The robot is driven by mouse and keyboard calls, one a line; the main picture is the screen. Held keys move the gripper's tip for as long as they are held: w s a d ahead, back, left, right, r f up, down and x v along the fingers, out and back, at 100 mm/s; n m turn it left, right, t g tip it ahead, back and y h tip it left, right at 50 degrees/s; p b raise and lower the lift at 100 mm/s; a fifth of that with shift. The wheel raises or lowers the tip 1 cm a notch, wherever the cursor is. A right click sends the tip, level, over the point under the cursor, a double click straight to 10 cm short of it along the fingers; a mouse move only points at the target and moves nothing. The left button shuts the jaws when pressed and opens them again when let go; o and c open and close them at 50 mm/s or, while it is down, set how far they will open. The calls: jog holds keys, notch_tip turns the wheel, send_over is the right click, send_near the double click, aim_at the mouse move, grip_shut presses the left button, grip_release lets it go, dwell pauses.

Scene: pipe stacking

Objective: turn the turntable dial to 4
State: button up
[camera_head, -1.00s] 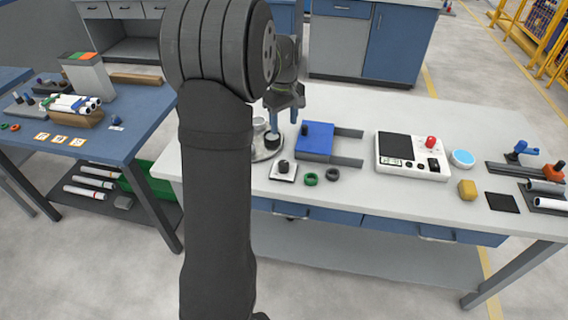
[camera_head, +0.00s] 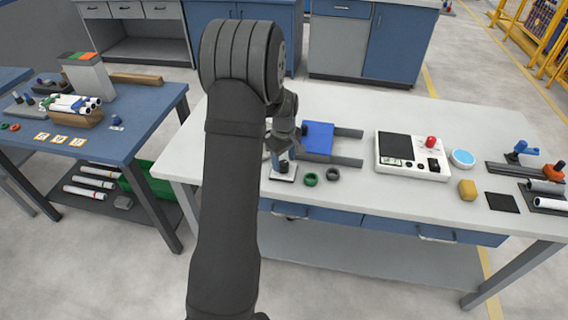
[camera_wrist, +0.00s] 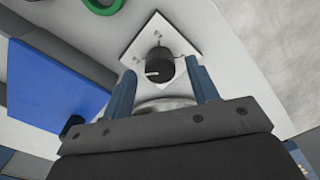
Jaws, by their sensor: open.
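The dial is a black knob (camera_wrist: 159,64) with a white pointer mark on a white square plate (camera_wrist: 146,38). In the wrist view it stands between the blue fingertips of my gripper (camera_wrist: 163,85), which is open around or just above it; contact cannot be told. In the head view the plate (camera_head: 283,178) lies near the front edge of the white table, with my gripper (camera_head: 282,165) over it. The numbers on the plate are too small to read. The round metal turntable (camera_wrist: 166,104) shows partly behind the fingers in the wrist view and is mostly hidden by my arm in the head view.
A blue block fixture (camera_head: 318,138) with two grey rails stands right behind the dial. A green ring (camera_head: 311,180) and a dark ring (camera_head: 333,174) lie to its right. A white control box (camera_head: 411,155) with a red knob is farther right.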

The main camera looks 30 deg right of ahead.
jog(key=shift+f, duration=1.15)
jog(key=c, duration=1)
